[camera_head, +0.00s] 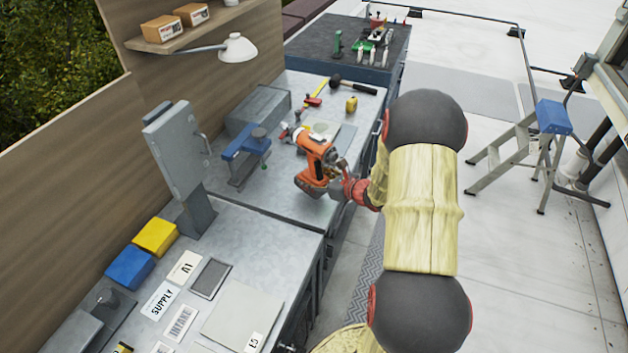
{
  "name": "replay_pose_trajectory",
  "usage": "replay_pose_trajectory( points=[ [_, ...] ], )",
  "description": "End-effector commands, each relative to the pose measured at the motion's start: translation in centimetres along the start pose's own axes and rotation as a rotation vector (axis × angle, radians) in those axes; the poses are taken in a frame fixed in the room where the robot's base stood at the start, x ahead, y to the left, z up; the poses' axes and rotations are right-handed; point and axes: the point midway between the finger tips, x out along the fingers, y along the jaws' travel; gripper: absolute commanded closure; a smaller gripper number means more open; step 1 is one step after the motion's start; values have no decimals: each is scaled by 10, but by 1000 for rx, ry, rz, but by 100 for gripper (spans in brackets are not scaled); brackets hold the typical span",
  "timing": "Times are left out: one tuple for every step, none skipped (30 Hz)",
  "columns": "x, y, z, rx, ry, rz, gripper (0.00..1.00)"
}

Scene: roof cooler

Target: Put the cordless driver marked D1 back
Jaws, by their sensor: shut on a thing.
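An orange and black cordless driver (318,150) is at the right part of the grey workbench (285,205), near its front edge. My gripper (340,183) is shut on the driver, reaching in from the right. The driver's black base points down and toward the front; its nose points to the back left. I cannot tell whether the base touches the bench. No D1 mark is readable on it. My fingertips are small and partly hidden by the driver.
A blue clamp-like tool (245,150) stands left of the driver, with a grey box (258,109) behind. A hammer (352,86) and yellow tape measure (351,104) lie farther back. An upright grey panel (178,150) and labelled cards (183,266) are at left.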

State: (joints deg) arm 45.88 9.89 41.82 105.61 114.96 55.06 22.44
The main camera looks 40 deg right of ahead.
Motion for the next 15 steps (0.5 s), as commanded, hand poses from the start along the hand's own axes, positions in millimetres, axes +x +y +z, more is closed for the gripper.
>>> replay_pose_trajectory(
  points=[
    [1, -2, 3, -4, -6, -1, 100],
    [2, -3, 3, -4, -6, -1, 100],
    [3, -3, 2, -4, -6, -1, 100],
    [4, -4, 1, -4, -6, -1, 100],
    [5, -4, 0, -4, -6, -1, 100],
    [8, -5, -2, -3, -6, -1, 100],
    [10, -6, -3, -3, -6, -1, 100],
    [11, -6, -8, -2, -5, -1, 100],
    [13, -6, -13, -1, -5, -2, 100],
    [15, -6, -17, -1, -5, -2, 100],
    [16, -6, -21, -1, -4, -2, 100],
    [18, -6, -25, -1, -4, -2, 100],
    [19, -6, -28, -2, -5, -2, 100],
    [20, -6, -29, -2, -5, -2, 100],
    [20, -6, -30, -3, -6, -2, 100]
  ],
)
